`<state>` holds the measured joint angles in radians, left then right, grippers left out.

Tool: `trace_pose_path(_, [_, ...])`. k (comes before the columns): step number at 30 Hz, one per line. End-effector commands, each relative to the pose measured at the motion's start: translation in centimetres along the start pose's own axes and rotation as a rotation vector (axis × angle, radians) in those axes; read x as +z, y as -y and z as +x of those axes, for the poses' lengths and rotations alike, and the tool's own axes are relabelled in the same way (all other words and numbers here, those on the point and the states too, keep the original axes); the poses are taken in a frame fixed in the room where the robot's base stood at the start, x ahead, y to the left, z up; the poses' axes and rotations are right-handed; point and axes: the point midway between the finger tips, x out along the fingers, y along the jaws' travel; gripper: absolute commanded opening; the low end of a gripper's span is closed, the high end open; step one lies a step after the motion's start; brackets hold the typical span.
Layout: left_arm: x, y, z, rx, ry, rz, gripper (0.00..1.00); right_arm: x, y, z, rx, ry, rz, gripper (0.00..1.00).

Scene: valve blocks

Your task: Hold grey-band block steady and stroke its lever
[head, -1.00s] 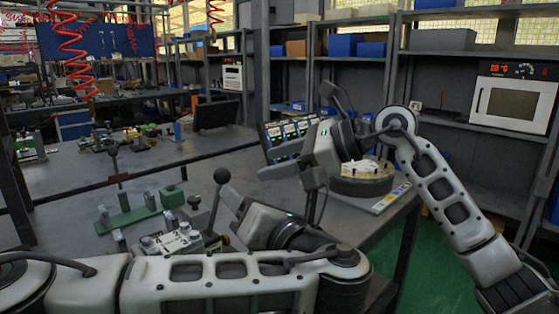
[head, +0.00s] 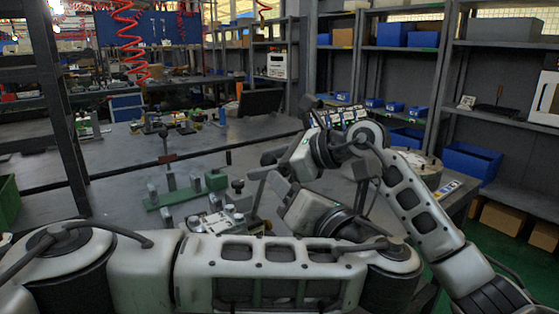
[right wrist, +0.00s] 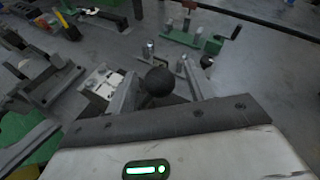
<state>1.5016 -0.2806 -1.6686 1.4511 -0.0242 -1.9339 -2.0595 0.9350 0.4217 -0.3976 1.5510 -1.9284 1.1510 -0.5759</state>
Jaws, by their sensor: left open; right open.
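A valve block (head: 212,221) with a pale top stands on the table; it also shows in the right wrist view (right wrist: 102,84). I cannot make out a grey band. A lever rod (head: 258,197) rises beside it. In the right wrist view a black ball knob (right wrist: 158,81) lies between the spread fingers of my right gripper (right wrist: 158,92); contact cannot be told. In the head view my right gripper (head: 264,165) is open at the lever's top and hides the knob. My left gripper (head: 272,203) is open, lower, beside the block's right side.
A green fixture (head: 188,196) with grey posts stands left of the block. A smaller dark knob (head: 237,185) is close behind it. Shelves with blue bins (head: 471,160) stand behind.

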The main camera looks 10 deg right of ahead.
Motion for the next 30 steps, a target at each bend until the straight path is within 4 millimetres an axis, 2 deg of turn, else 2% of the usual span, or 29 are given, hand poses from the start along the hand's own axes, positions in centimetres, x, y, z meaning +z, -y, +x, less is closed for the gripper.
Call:
trace_pose_path(6, [0.01,0.0,-0.01,0.0,0.0,0.0,0.55,0.01,0.02,0.02,-0.001,0.0,0.0,0.54])
trace_pose_path(8, [0.01,0.0,-0.01,0.0,0.0,0.0,0.55,0.01,0.02,0.01,-0.001,0.0,0.0,0.4])
trace_pose_path(12, [0.01,0.0,-0.01,0.0,0.0,0.0,0.55,0.0,0.02,-0.01,-0.001,0.0,0.0,0.01])
trace_pose_path(30, [0.0,0.0,0.0,0.0,0.0,0.0,0.55,-0.01,0.03,-0.04,-0.001,0.0,0.001,0.0])
